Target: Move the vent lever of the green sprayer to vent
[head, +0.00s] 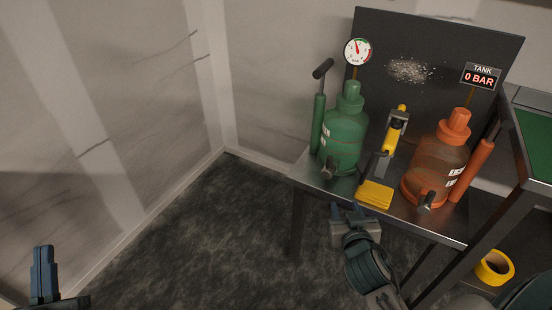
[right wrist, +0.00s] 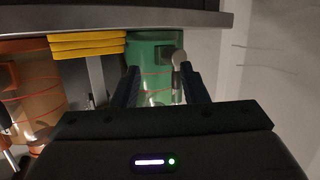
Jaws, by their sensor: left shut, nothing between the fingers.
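The green sprayer (head: 345,135) stands upright on the bench, its pump handle (head: 319,112) on its left side. A grey, knob-ended lever (head: 328,168), which looks like its vent lever, sticks out low at its front; a round pale knob (right wrist: 180,57) shows in the right wrist view by the right-hand finger. My right gripper (head: 349,211) is just in front of and below the bench edge, open and empty, apart from the sprayer. In its wrist view, the green body shows between the fingers (right wrist: 162,85). My left gripper (head: 43,252) is shut and empty, far off at lower left.
An orange sprayer (head: 437,165) stands to the right, with a yellow-and-grey tool (head: 375,193) between. Behind are a dark panel (head: 433,55), a round gauge (head: 357,51) and a TANK display (head: 481,76) reading 0 BAR. Yellow tape (head: 494,266) lies lower right. Floor left of the bench is clear.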

